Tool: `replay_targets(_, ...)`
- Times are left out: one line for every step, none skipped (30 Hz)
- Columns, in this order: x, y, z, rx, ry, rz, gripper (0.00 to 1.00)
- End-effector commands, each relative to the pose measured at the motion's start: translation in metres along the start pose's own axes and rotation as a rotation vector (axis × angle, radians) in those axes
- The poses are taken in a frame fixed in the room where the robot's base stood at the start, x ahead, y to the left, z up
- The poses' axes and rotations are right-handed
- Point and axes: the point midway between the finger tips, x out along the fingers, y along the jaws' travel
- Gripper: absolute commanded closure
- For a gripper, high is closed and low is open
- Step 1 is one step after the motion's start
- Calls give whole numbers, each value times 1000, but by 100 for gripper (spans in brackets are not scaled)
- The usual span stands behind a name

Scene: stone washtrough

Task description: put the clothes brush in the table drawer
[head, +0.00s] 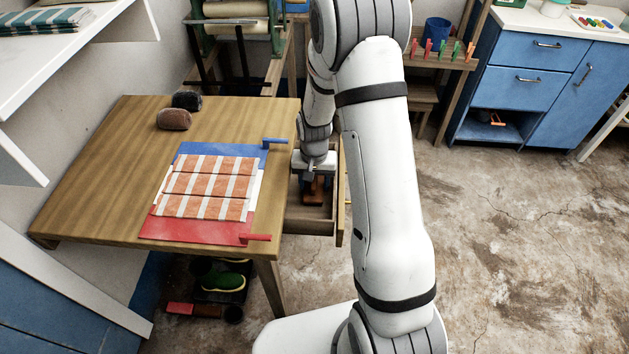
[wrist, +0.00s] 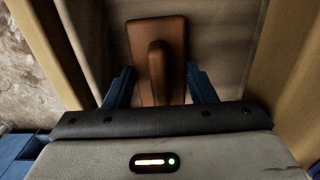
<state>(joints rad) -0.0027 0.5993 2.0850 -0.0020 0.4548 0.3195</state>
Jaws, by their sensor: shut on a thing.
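The clothes brush (wrist: 143,40) is a reddish-brown block with a raised grip along its middle. It also shows in the head view (head: 313,190), partly hidden below my gripper (head: 315,175). My gripper's blue fingers (wrist: 160,80) stand on both sides of the brush and are shut on it. The table drawer (head: 310,226) is pulled out at the right side of the wooden table (head: 105,165). The brush is inside the drawer's opening, between its walls. I cannot tell whether it touches the drawer floor.
A board with blue and red ends (head: 190,229) and striped cloth (head: 207,185) lies on the table. A black lump (head: 186,100) and a brown lump (head: 173,119) lie behind it. Green footwear (head: 223,282) is underneath. Blue cabinets (head: 520,90) stand back right; the right floor is clear.

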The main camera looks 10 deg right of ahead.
Motion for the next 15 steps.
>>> replay_targets(2, 0, 0, 0, 0, 0, 49)
replay_targets(1, 0, 0, 0, 0, 0, 46)
replay_targets(1, 0, 0, 0, 0, 0, 43)
replay_targets(1, 0, 0, 0, 0, 0, 41)
replay_targets(1, 0, 0, -1, 0, 0, 41)
replay_targets(1, 0, 0, -1, 0, 0, 41)
replay_targets(1, 0, 0, -1, 0, 0, 41)
replay_targets(1, 0, 0, -1, 0, 0, 41)
replay_targets(1, 0, 0, -1, 0, 0, 41)
replay_targets(1, 0, 0, -1, 0, 0, 41)
replay_targets(0, 0, 0, -1, 0, 0, 41)
replay_targets(-1, 0, 0, -1, 0, 0, 41)
replay_targets(-3, 0, 0, -1, 0, 0, 41)
replay_targets(-5, 0, 0, -1, 1, 0, 41)
replay_targets(-9, -1, -1, -1, 3, -1, 41)
